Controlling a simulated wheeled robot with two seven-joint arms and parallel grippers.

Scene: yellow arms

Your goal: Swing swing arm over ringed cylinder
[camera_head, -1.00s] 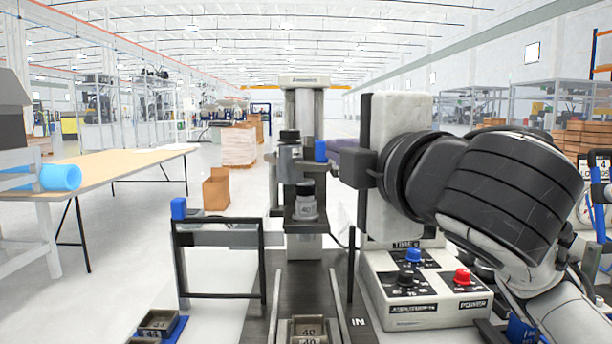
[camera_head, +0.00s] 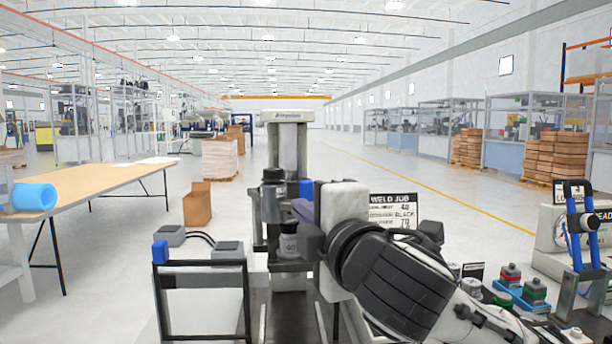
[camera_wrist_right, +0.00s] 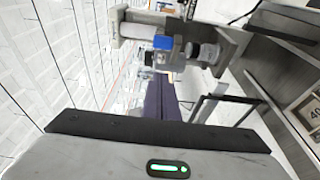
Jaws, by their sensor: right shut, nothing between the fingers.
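The press-like fixture stands at the centre of the head view. What looks like its swing arm is a dark head with a blue block (camera_head: 305,189) on its right side; the block also shows in the wrist view (camera_wrist_right: 163,42). The grey cylinder with a ring (camera_head: 288,242) stands upright on the small shelf below the dark head. My right gripper (camera_head: 312,241) is shut and empty, just right of the cylinder in the picture; I cannot tell whether it touches anything. The gripper and wrist hide the fixture's right side. My left gripper is out of view.
A wooden-topped table (camera_head: 100,187) holds a blue roll (camera_head: 33,197). A weld job sign (camera_head: 392,208) and red and green pieces (camera_head: 510,275) are at the right. A cardboard box (camera_head: 197,204) stands behind.

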